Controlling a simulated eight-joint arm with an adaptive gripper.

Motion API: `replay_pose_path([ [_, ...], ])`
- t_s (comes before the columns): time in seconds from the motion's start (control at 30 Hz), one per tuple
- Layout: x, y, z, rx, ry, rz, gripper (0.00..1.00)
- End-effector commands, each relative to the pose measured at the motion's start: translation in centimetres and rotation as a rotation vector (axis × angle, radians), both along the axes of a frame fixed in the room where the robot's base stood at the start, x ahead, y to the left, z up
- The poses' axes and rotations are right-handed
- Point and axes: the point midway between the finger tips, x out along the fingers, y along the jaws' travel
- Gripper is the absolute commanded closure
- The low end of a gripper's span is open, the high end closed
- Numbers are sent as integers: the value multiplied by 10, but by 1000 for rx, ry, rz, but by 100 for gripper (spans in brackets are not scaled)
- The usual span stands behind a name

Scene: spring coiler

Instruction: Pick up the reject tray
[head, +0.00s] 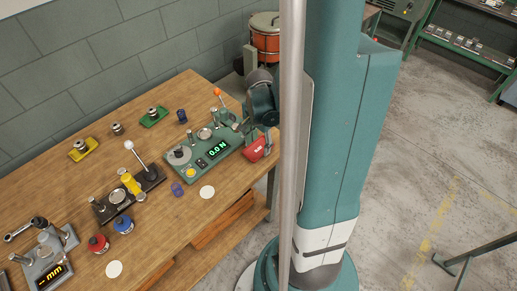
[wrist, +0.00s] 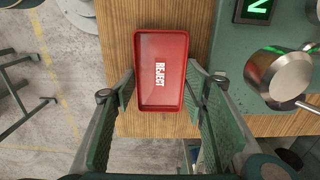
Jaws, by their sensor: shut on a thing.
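The reject tray (wrist: 150,90) is a shallow red rectangular tray with white REJECT lettering. In the wrist view it sits between the two green-padded fingers of my gripper (wrist: 160,88), which is shut on its long sides. The tray looks empty. In the head view the tray (head: 254,151) shows at the right end of the wooden bench, below my gripper (head: 262,125), beside the green force tester. My arm hides part of this area. I cannot tell whether the tray touches the bench.
The green force tester (head: 221,149), reading 0.0 N, stands close left of the tray. A black lever coiler (head: 128,197), yellow (head: 84,149) and green (head: 154,117) trays and several spools occupy the bench (head: 55,195). An orange drum (head: 265,40) stands behind.

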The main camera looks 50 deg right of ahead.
Motion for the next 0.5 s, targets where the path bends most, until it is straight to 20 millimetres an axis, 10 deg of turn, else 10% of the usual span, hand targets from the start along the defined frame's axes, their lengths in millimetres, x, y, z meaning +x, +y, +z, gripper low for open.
replay_pose_path([
  [0.5,0,0,10,0,0,0,72],
])
